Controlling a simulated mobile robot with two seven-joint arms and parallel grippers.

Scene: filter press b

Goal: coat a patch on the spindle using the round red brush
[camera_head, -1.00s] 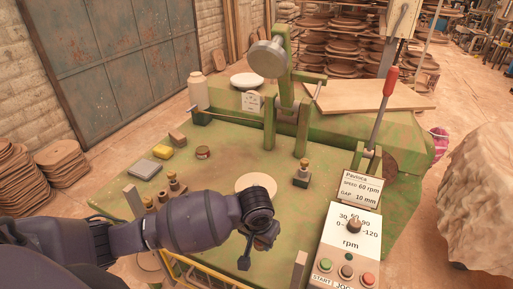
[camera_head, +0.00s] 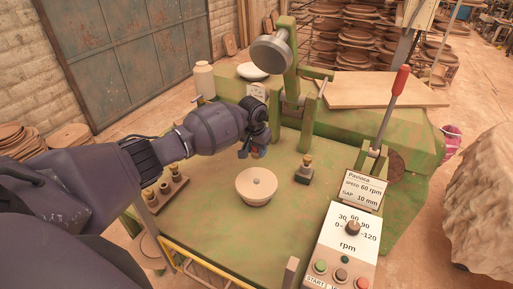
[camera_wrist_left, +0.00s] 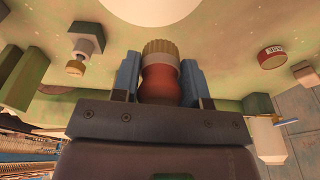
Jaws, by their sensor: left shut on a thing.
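My left gripper (camera_head: 250,150) is shut on the round red brush (camera_wrist_left: 160,80), which fills the gap between the fingers in the left wrist view. The brush has a red-brown body and a tan ribbed end pointing away from the wrist. In the head view the gripper hangs over the green table, just behind a pale round, bowl-like piece (camera_head: 256,190) with a small central knob. The brush looks apart from that piece. The piece may be the spindle, but I cannot tell for sure. My right gripper is not in view.
A dark block with a brass knob (camera_head: 305,168) stands right of the pale piece. A holder with pegs (camera_head: 166,190) is at left. The green arm with its metal head (camera_head: 271,52) rises behind. A red-handled lever (camera_head: 393,105) and rpm panel (camera_head: 345,243) are at right.

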